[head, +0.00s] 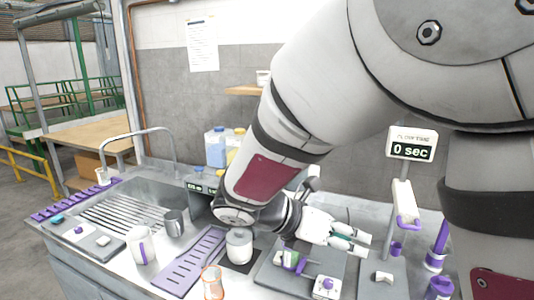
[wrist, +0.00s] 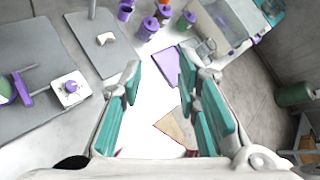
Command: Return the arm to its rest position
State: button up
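My arm reaches down from the upper right of the head view across the counter. My gripper (head: 362,243) is at its end, above the grey mat (head: 262,280) on the right part of the counter, pointing right. In the wrist view my gripper (wrist: 163,75) has its two teal-padded fingers spread apart, with nothing between them. A green and purple tool (head: 291,262) lies on the mat below the gripper, clear of the fingers. A white block with a purple knob (head: 327,287) sits beside it and also shows in the wrist view (wrist: 71,88).
A timer sign (head: 412,145) reads 0 sec. Purple containers (head: 434,262) stand at the right.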

jog(key=s+d+r+m+t+y, duration=0.1)
jog(key=s+m+y, duration=0.4)
jog(key=m, duration=0.8)
jog(key=s+d+r+m+t+y, duration=0.2)
jog(key=s+r+m+y, duration=0.4)
jog(key=s+m, duration=0.5)
jog(key=m, duration=0.2)
jog(key=shift+s+d+m+y, duration=0.3)
jog(key=shift+s+d, duration=0.05)
